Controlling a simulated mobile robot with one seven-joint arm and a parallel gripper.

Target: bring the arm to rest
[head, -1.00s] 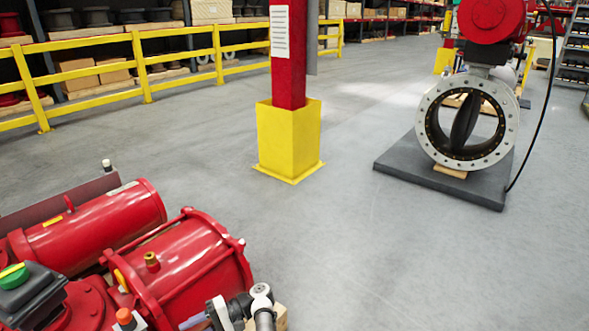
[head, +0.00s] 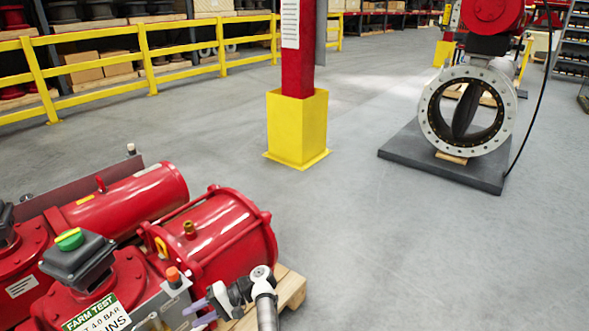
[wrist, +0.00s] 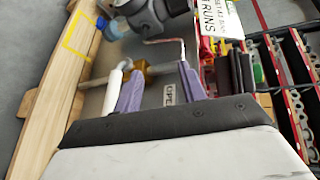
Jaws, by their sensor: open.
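My gripper (head: 204,308) is at the bottom of the head view, beside the front of the red valve actuator (head: 212,245). Its two purple fingers are apart in the wrist view (wrist: 160,88), with nothing clearly held between them. Beyond the fingers, a brass-coloured fitting (wrist: 138,72) and a thin bent metal tube (wrist: 182,50) show. I cannot tell whether a finger touches the fitting. My arm, white and dark, comes up from the bottom edge of the head view.
A wooden pallet (head: 292,287) lies under the actuator, close to my arm; its plank (wrist: 52,90) shows at left in the wrist view. A yellow-based pillar (head: 297,130) and a flanged valve on a dark plate (head: 445,170) stand farther off. Grey floor between is clear.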

